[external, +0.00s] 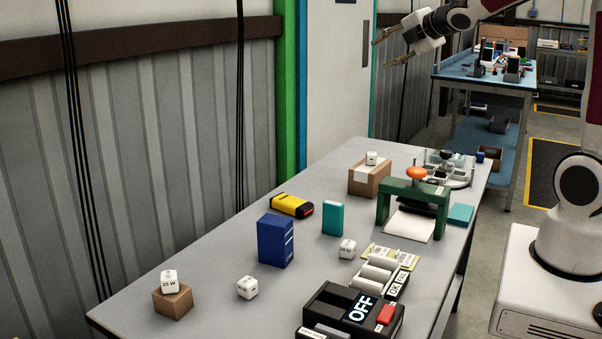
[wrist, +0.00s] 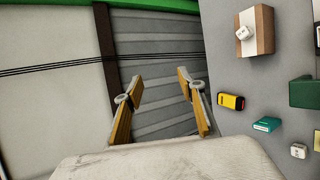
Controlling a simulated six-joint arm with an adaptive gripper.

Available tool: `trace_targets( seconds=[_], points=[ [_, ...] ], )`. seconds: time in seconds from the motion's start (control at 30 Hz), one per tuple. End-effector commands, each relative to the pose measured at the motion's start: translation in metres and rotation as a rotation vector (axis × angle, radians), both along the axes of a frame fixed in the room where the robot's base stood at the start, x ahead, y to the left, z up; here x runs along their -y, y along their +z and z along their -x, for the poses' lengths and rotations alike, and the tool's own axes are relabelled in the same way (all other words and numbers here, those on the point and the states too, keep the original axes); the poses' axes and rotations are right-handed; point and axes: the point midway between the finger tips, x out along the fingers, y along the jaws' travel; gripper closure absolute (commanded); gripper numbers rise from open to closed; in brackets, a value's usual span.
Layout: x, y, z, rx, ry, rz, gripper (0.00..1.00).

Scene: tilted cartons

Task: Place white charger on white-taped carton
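The white-taped carton (external: 377,184) is brown with a white strip and stands toward the far end of the table. A white charger (external: 372,158) sits on top of it. Both show at the upper right of the wrist view, the carton (wrist: 265,29) and the charger (wrist: 243,33). A second white charger (external: 169,281), marked 26 W, sits on a small brown carton (external: 173,304) at the near left. Two more white chargers (external: 247,288) (external: 347,249) rest on the table. My gripper (external: 380,52) is open and empty, raised well above the table; its spread fingers (wrist: 157,82) also show in the wrist view.
The grey table (external: 215,258) holds a blue box (external: 275,240), a yellow device (external: 291,205), a teal box (external: 333,217), a green press (external: 413,203) and a black OFF switch box (external: 340,315). A ribbed metal wall (external: 150,150) borders the table at left. The near-left tabletop has free room.

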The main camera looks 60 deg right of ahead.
Motion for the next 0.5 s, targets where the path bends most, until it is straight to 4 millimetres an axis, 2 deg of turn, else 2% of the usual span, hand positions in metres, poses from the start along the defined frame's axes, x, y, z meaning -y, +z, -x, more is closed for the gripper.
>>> trace_targets(
  seconds=[0.03,0.27,0.5],
  points=[
    [-0.012,0.003,0.009,0.015,-0.033,-0.053,0.60],
    [-0.059,-0.002,0.055,0.064,-0.205,-0.326,0.60],
    [-0.111,-0.020,0.109,0.082,-0.380,-0.617,0.60]
  ],
)
